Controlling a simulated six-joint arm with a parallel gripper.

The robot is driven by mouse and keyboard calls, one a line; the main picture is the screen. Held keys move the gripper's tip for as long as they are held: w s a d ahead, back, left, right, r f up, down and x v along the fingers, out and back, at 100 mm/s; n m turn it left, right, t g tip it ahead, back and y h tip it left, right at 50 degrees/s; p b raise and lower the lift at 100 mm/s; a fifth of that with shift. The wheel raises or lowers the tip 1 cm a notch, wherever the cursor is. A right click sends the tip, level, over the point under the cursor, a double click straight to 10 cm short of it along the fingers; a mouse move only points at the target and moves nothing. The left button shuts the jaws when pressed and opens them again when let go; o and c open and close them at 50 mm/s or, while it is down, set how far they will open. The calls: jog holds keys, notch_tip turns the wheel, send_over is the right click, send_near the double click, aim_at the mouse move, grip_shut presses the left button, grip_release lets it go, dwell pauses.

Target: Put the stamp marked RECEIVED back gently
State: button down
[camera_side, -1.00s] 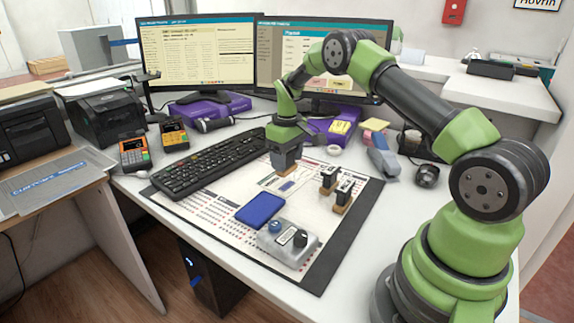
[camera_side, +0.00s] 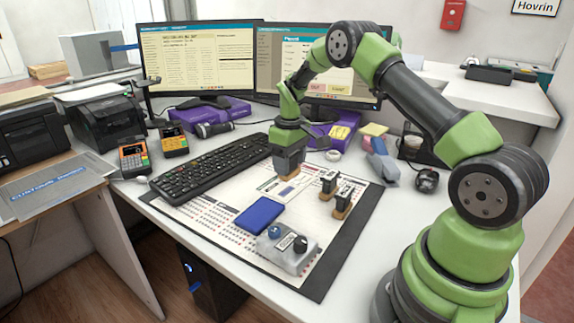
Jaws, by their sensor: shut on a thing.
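My gripper (camera_side: 288,167) points down over the printed desk mat (camera_side: 225,205), near the right end of the keyboard. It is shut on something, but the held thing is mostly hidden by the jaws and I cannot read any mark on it. Two stamps with dark tops, white labels and tan bases stand upright on the mat to the right of the gripper: one stamp (camera_side: 328,184) behind and another stamp (camera_side: 343,199) in front. Their labels are too small to read. A blue ink pad (camera_side: 260,214) lies in front of the gripper.
The black keyboard (camera_side: 208,168) lies to the left. A purple box (camera_side: 325,135) stands behind, and a mouse (camera_side: 426,180) is at the right.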

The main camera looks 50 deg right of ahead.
jog(key=s+a, duration=0.1)
jog(key=s, duration=0.1)
jog(key=s+a, duration=0.1)
jog(key=s, duration=0.2)
jog(key=s+a, duration=0.1)
jog(key=s, duration=0.1)
jog(key=shift+s+a+f, duration=0.1)
jog(key=shift+s+f, duration=0.1)
jog(key=shift+f, duration=0.1)
jog(key=shift+s+a+f, duration=0.1)
jog(key=shift+s, duration=0.2)
jog(key=shift+f, duration=2.05)
jog(key=shift+f, duration=0.45)
dwell(0.5)
jog(key=shift+c, duration=0.9)
grip_release()
